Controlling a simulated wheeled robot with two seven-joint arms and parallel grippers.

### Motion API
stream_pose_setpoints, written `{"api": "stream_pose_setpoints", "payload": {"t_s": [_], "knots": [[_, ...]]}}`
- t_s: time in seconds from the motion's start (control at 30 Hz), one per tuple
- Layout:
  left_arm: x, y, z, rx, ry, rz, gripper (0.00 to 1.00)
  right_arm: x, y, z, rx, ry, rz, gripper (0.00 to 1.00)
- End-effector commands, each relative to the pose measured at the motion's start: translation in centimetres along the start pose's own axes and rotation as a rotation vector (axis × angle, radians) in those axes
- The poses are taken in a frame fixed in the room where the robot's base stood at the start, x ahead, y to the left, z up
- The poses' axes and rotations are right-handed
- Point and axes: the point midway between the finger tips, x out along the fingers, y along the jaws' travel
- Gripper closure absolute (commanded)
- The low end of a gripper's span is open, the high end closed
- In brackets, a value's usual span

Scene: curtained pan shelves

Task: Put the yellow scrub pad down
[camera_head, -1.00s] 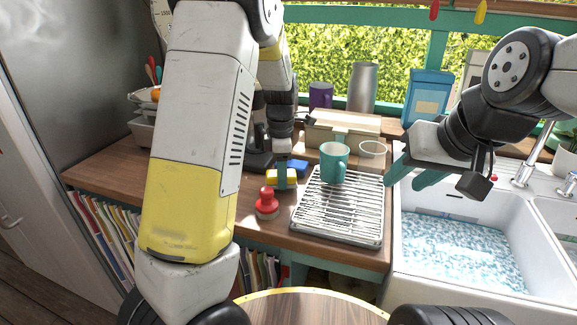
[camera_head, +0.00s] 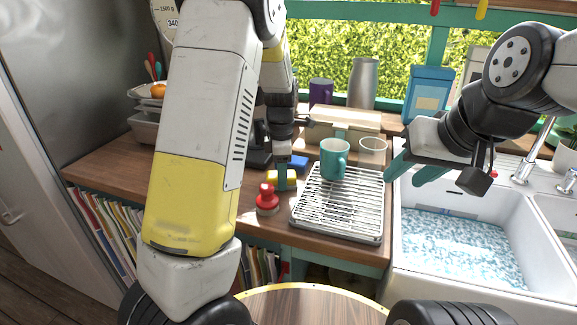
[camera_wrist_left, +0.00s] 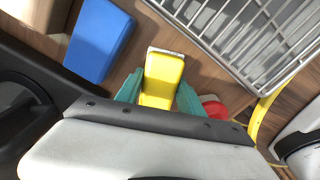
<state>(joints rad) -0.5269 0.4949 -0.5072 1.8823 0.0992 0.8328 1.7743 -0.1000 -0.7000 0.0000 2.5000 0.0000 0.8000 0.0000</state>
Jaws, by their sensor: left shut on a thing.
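The yellow scrub pad (camera_wrist_left: 162,80) is between the teal fingers of my left gripper (camera_wrist_left: 160,97) in the left wrist view. In the head view the yellow scrub pad (camera_head: 274,178) shows beside the fingers of my left gripper (camera_head: 283,180), at the counter, left of the drying rack. I cannot tell whether the pad touches the counter. My left gripper is shut on the pad. My right gripper (camera_head: 412,172) is held above the sink's left edge, its teal fingers apart and with nothing seen between them.
A blue sponge (camera_head: 299,163) lies just behind the pad. A red-handled brush (camera_head: 267,200) stands in front. The wire rack (camera_head: 335,215) with a teal mug (camera_head: 333,160) is to the right. The sink (camera_head: 465,245) is further right. Bare counter (camera_head: 110,165) lies at left.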

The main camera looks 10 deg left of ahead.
Motion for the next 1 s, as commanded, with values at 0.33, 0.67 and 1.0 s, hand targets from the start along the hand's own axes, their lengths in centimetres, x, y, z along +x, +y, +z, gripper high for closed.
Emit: {"api": "stream_pose_setpoints", "payload": {"t_s": [0.33, 0.67, 1.0], "knots": [[0.1, 0.0, 0.0, 0.0, 0.0, 0.0, 0.3, 0.0, 0.0, 0.0, 0.0, 0.0, 0.0, 0.61], [-1.6, 0.1, 0.1, 0.002, -0.002, 0.004, 0.3, 0.0, 0.0, 0.0, 0.0, 0.0, 0.0, 0.61], [-6.9, 0.1, 0.1, 0.002, -0.002, 0.003, 0.3, 0.0, 0.0, 0.0, 0.0, 0.0, 0.0, 0.61]]}}
